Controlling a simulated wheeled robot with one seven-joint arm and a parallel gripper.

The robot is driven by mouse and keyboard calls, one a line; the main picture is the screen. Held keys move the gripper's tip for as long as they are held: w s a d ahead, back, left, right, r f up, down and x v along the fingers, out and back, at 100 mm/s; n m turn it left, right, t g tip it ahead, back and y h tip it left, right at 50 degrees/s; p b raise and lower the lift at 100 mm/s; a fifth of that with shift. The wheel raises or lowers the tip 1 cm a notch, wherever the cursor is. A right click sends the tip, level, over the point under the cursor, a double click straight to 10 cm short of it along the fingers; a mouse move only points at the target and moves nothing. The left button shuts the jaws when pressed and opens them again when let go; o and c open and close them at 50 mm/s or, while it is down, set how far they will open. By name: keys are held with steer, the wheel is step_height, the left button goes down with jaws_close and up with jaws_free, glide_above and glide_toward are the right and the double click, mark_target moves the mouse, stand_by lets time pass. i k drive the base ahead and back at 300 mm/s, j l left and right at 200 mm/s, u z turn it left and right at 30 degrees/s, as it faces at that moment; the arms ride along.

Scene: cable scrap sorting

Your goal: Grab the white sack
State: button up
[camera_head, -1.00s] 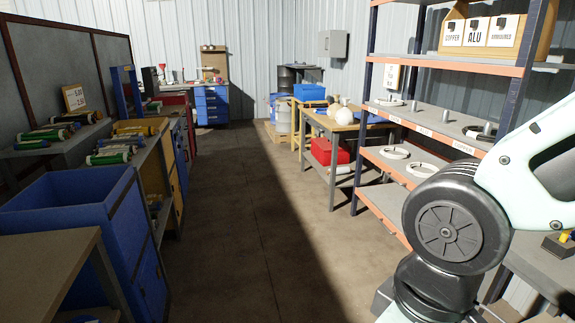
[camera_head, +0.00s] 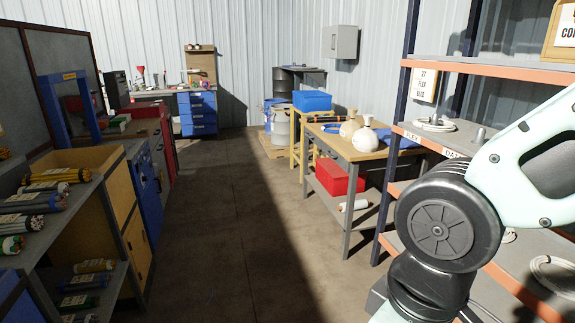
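A white sack (camera_head: 361,141), round with a gathered neck, stands on the wooden-topped table (camera_head: 340,147) right of centre. A beige sack (camera_head: 350,125) of similar shape stands close behind it, partly hidden. My arm fills the right foreground, well apart from the sack in the picture. My gripper is outside the view, so its state does not show.
Open floor (camera_head: 215,230) runs down the middle. A shelf rack (camera_head: 408,110) stands right, beside the table. A red box (camera_head: 338,176) and a white roll sit on the table's lower shelf. A blue bin (camera_head: 312,100) stands behind. Cable shelves and cabinets (camera_head: 110,205) line the left.

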mark_target(364, 140)
steer(key=i, duration=2.05)
steer(key=i+j+z, duration=0.2)
steer(key=i+z, duration=0.3)
steer(key=i, duration=0.25)
steer(key=i+j+z, duration=0.45)
steer(key=i, duration=0.25)
steer(key=i+j+z, duration=0.5)
steer(key=i+j, duration=0.1)
steer(key=j, duration=0.1)
